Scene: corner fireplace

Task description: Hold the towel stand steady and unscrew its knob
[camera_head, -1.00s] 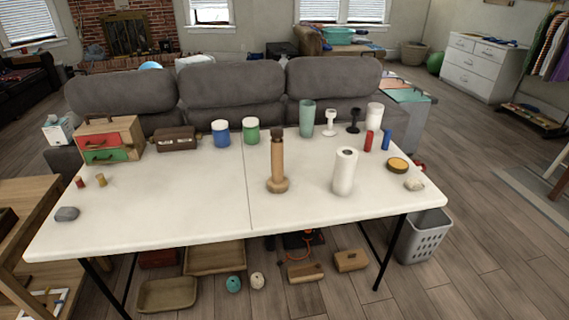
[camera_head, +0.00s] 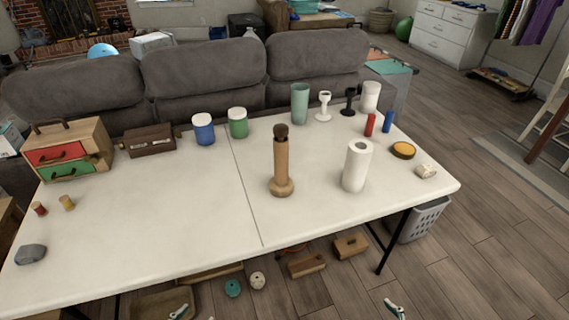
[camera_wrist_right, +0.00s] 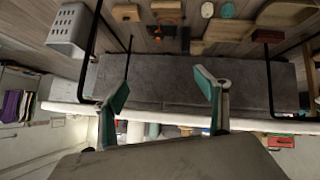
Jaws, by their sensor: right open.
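The towel stand (camera_head: 282,172) is a wooden post upright on a round base near the middle of the white table. Its dark brown knob (camera_head: 281,131) sits on top. My left gripper (camera_head: 180,312) shows only as a small fingertip at the bottom edge of the head view; whether it is open is not clear. My right gripper (camera_head: 394,309) shows at the bottom edge too, in front of the table. In the right wrist view its two teal-padded fingers (camera_wrist_right: 162,88) are spread apart with nothing between them. Both grippers are apart from the stand.
A white paper roll (camera_head: 356,167) stands right of the stand on the white table (camera_head: 150,225). Blue (camera_head: 203,129) and green (camera_head: 238,123) jars and a teal cup (camera_head: 299,104) stand behind it. A drawer box (camera_head: 72,150) is at the left. The table's front middle is clear.

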